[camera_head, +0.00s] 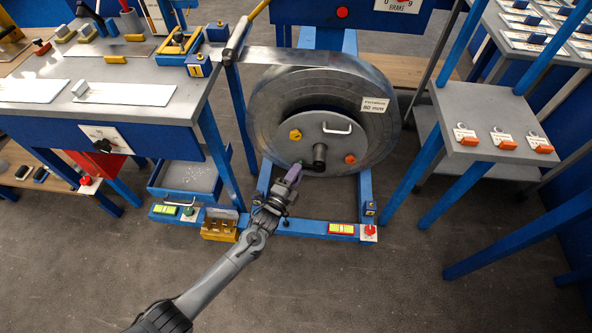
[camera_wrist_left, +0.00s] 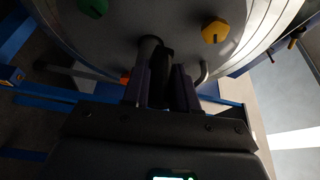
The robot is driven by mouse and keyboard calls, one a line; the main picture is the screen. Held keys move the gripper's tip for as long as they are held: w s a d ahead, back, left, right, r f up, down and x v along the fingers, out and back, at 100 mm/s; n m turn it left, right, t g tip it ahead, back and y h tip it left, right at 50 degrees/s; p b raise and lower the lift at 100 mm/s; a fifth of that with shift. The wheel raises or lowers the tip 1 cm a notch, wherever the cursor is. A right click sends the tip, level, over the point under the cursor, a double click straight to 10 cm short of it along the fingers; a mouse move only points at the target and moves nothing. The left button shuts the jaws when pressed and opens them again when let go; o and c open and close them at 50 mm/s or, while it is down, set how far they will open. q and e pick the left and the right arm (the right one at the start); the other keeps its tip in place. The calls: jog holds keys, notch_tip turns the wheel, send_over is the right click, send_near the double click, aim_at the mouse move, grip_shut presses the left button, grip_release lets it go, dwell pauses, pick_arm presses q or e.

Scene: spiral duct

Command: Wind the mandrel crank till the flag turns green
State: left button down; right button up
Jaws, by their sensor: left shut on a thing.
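A large grey coil (camera_head: 268,110) of metal strip stands on a blue frame, with a dark round hub (camera_head: 319,157) at its centre. The disc face carries yellow (camera_head: 295,135) and orange-red (camera_head: 349,158) knobs and a pale handle (camera_head: 337,128). My left gripper (camera_head: 293,174) is at the lower left of the disc. In the left wrist view its fingers (camera_wrist_left: 162,88) are closed around a dark part that looks like the crank grip (camera_wrist_left: 163,70), just by the hub (camera_wrist_left: 149,46). A green knob (camera_wrist_left: 93,8) shows there too. I cannot make out a flag. My right gripper is out of view.
A blue workbench (camera_head: 150,130) with tools stands at the left. A grey side table (camera_head: 480,100) with several orange-tipped parts stands at the right. The blue base rail (camera_head: 310,228) carries level vials, a brass block (camera_head: 219,226) and a red knob (camera_head: 369,231). The floor in front is clear.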

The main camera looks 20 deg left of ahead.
pick_arm(q)
jog(key=shift+r, duration=0.15)
jog(key=c, duration=1)
grip_release()
jog(key=shift+o, duration=0.2)
jog(key=shift+s+a+p, duration=0.1)
jog(key=shift+s+p, duration=0.2)
jog(key=shift+s, duration=0.3)
jog(key=s+a+p, duration=0.1)
jog(key=s+p, duration=0.2)
jog(key=s, duration=0.6)
jog(key=shift+s+f+p, duration=0.3)
jog(key=shift+f+p, duration=0.05)
jog(key=shift+f, duration=0.05)
jog(key=shift+a, duration=0.1)
